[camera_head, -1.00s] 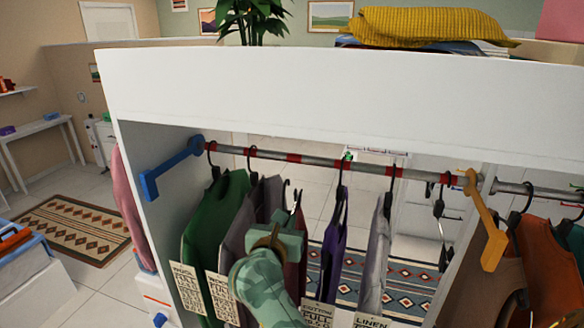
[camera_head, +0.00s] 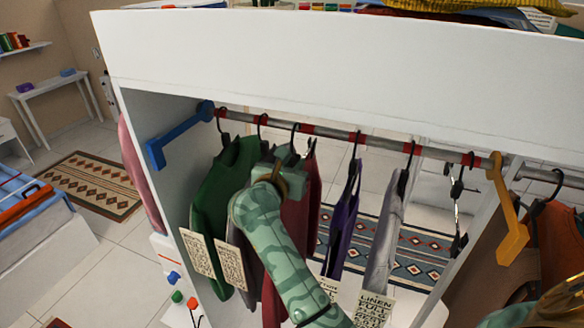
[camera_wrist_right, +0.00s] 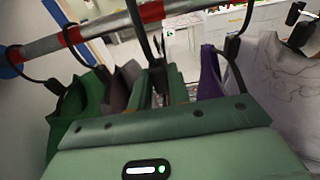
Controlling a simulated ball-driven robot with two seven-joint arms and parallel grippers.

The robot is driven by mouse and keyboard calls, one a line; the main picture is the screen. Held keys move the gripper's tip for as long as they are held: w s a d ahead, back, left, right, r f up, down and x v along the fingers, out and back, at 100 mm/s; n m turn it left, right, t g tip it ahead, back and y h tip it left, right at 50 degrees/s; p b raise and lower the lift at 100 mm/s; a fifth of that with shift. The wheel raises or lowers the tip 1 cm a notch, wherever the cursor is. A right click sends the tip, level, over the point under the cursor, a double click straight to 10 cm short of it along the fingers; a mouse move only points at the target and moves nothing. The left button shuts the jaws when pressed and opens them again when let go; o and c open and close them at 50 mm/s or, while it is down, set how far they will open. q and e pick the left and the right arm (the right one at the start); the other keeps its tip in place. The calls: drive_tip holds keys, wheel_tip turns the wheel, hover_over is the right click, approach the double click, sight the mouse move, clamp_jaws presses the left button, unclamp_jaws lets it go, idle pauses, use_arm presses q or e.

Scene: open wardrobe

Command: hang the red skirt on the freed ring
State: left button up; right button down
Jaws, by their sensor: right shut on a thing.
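My right gripper (camera_head: 285,160) is shut on the black hanger (camera_head: 294,139) of the red skirt (camera_head: 300,215), just below the rail (camera_head: 335,132). The skirt hangs down behind my right arm, which hides much of it. In the right wrist view the hanger's neck (camera_wrist_right: 158,68) stands between the fingers, and its hook rises in front of the rail (camera_wrist_right: 100,30) beside a red band (camera_wrist_right: 150,11). I cannot tell whether the hook rests on the rail. Another hook stands close to its right in the head view. My left gripper is not in view.
A green garment (camera_head: 222,185) and a grey one hang left of the skirt. A purple garment (camera_head: 342,225) and a pale grey one (camera_head: 385,240) hang right. A blue bracket (camera_head: 178,138) and a yellow bracket (camera_head: 507,215) flank this stretch. A clip hanger (camera_head: 458,210) hangs near the yellow bracket.

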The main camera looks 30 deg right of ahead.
drive_tip(key=shift+w+d, duration=0.25)
drive_tip(key=shift+d, duration=0.05)
drive_tip(key=shift+w+d, duration=0.1)
drive_tip(key=shift+b+x, duration=0.5)
drive_tip(key=shift+x, duration=0.6)
drive_tip(key=shift+w+d+r+b, duration=0.15)
drive_tip(key=shift+w+d+b, duration=0.35)
drive_tip(key=shift+w+d, duration=0.4)
drive_tip(key=shift+w+d+r+b, duration=0.1)
drive_tip(key=shift+w+d+b, duration=0.45)
drive_tip(key=shift+d, duration=0.4)
drive_tip(key=shift+w, duration=0.15)
drive_tip(key=shift+f, duration=0.2)
drive_tip(key=shift+f+b, duration=1.2)
drive_tip(key=shift+f, duration=0.15)
drive_tip(key=shift+f+b, duration=0.35)
drive_tip(key=shift+f, duration=0.15)
drive_tip(key=c, duration=1.3)
unclamp_jaws()
